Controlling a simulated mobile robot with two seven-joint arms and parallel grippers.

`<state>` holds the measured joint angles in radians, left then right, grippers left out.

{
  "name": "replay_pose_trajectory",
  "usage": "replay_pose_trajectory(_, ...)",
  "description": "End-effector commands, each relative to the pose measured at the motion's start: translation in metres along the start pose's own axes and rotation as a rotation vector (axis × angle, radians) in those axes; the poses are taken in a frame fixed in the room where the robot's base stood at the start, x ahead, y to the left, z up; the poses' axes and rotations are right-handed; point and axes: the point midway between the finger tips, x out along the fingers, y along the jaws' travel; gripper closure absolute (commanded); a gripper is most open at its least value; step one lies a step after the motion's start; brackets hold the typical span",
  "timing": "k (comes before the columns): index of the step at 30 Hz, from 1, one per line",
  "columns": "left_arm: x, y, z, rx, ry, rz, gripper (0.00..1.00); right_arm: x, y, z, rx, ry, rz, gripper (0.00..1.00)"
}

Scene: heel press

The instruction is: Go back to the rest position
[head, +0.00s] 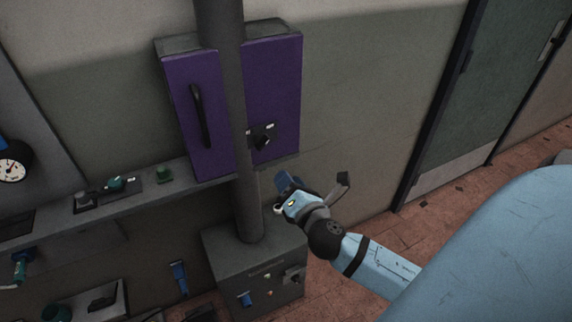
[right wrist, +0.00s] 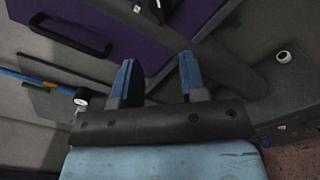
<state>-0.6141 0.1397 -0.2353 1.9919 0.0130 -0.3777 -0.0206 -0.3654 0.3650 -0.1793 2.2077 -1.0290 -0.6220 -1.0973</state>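My right gripper (head: 288,184) is in the middle of the head view, at the end of my light-blue arm, just right of the grey column and below the purple cabinet. In the right wrist view its two blue fingers (right wrist: 158,76) are spread apart with nothing between them, so it is open. The purple cabinet (head: 273,90) also shows beyond the fingers in the right wrist view (right wrist: 100,22). My left gripper is in neither view.
The grey column (head: 246,190) rises from a grey box (head: 262,262) with knobs and buttons. A grey shelf (head: 50,228) with small green and dark items runs along the left. A gauge (head: 13,170) is at the far left. A door (head: 490,85) stands right; reddish floor (head: 400,232) is clear before it.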

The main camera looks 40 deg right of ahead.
Motion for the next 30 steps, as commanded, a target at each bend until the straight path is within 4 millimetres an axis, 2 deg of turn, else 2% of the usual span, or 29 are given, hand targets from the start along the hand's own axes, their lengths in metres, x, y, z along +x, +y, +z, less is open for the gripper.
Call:
replay_pose_trajectory(23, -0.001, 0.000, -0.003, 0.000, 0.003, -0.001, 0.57, 0.000, -0.001, -0.002, 0.017, 0.009, -0.005, 0.61)
replay_pose_trajectory(26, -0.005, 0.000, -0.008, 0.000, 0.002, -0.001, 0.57, -0.007, -0.009, -0.018, 0.156, 0.072, -0.045, 0.61)
replay_pose_trajectory(29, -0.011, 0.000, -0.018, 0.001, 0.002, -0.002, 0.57, -0.027, -0.024, -0.054, 0.478, 0.193, -0.152, 0.61)
replay_pose_trajectory(30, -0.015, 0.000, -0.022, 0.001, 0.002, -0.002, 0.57, -0.039, -0.030, -0.072, 0.648, 0.244, -0.214, 0.61)
